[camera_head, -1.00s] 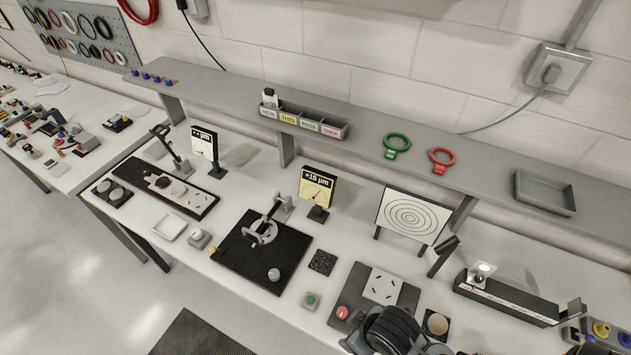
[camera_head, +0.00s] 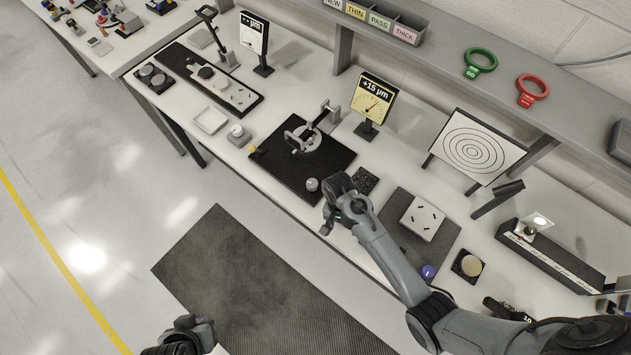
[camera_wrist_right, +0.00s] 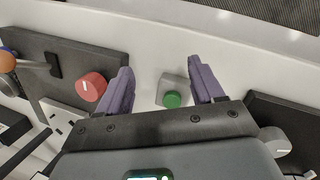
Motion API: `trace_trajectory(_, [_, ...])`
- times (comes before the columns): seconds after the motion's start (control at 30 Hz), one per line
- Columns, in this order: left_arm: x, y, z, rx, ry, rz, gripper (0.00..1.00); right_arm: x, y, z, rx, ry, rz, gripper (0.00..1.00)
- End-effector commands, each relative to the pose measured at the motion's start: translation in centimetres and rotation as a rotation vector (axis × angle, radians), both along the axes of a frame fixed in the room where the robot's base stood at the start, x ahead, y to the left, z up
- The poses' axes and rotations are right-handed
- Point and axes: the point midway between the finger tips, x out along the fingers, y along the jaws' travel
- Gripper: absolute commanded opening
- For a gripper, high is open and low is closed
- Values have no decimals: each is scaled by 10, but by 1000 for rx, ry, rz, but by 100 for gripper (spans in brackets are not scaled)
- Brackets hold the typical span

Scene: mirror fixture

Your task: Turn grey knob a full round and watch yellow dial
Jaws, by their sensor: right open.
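The grey knob (camera_head: 312,184) sits near the front corner of a black plate (camera_head: 275,170). It also shows at the lower right of the right wrist view (camera_wrist_right: 273,142), outside the fingers. The yellow dial (camera_head: 374,98) stands behind the plate and reads +15 µm. My right gripper (camera_head: 328,226) is open and empty at the bench's front edge, just right of the knob. In the right wrist view its purple fingers (camera_wrist_right: 160,75) stand either side of a green button (camera_wrist_right: 172,98) on a grey box. My left gripper (camera_head: 203,330) is low at the bottom edge, its jaws unclear.
A red knob (camera_wrist_right: 93,87) sits close beside one right finger. A metal bracket with a disc (camera_head: 306,138) stands on the black plate. A second, white dial (camera_head: 254,33) stands farther left. A target board (camera_head: 475,148) stands at right.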

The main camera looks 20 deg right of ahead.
Motion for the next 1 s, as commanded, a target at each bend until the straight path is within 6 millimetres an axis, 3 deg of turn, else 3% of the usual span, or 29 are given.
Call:
trace_trajectory(0.03, [0,0,-14,0,0,1,0,30,6,1,6,-23,2,67])
trace_trajectory(0.2, [0,-1,-30,-4,0,3,0,105,20,37,22,-116,12,67])
trace_trajectory(0.3, [0,-2,-36,-8,0,6,0,138,26,66,30,-185,16,67])
trace_trajectory(0.4, [0,-3,-39,-12,1,8,0,158,29,87,33,-233,19,67])
trace_trajectory(0.5, [0,-3,-40,-14,1,9,0,169,29,97,34,-258,20,67])
trace_trajectory(0.63, [0,-3,-39,-13,1,8,0,172,29,92,33,-265,20,67])
trace_trajectory(1.0, [0,-1,-38,-5,0,3,0,171,28,35,33,-263,20,67])
